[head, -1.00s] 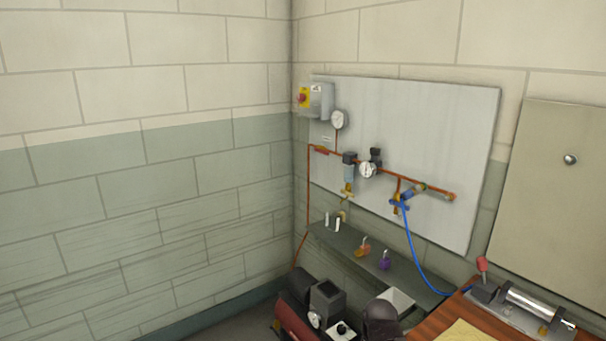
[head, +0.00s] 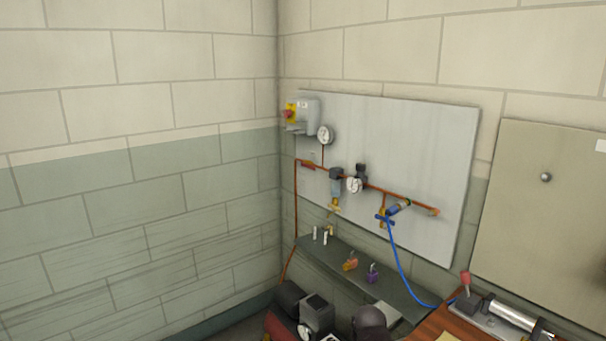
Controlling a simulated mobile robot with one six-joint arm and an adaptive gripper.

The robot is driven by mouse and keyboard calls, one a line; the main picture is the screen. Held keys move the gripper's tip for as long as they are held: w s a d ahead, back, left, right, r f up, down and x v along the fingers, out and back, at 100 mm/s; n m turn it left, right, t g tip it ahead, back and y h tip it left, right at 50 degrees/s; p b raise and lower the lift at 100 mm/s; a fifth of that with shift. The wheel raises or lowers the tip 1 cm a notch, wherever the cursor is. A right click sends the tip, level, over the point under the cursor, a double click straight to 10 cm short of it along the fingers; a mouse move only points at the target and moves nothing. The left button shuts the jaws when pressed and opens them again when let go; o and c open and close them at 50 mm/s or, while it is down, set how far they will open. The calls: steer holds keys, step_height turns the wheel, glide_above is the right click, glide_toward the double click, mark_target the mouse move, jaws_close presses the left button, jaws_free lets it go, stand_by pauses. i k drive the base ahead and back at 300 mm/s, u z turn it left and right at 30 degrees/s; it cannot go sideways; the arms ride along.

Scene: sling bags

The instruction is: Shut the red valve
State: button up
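A small red-orange handle (head: 308,165), which looks like the red valve, sits at the left end of the copper pipe (head: 382,188) on the grey wall board (head: 425,140). It lies roughly along the pipe; its exact angle is too small to tell. A blue valve (head: 384,218) hangs from the pipe's right part, with a blue hose (head: 401,262) running down from it. My gripper is not in view.
A switch box (head: 304,114) with a red knob and a round gauge (head: 325,135) are above the pipe. A grey shelf (head: 335,262) below holds padlocks. A dark compressor with a red tank (head: 280,328) stands underneath. A wooden bench (head: 433,327) is at lower right.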

mark_target(313, 168)
steer(key=z, duration=0.05)
steer(key=k, duration=1.3)
steer(key=u, duration=0.4)
steer(key=i, duration=0.95)
steer(key=u, duration=0.4)
steer(key=i, duration=1.55)
steer(key=z, duration=0.75)
steer(key=i, duration=0.5)
steer(key=z, duration=0.3)
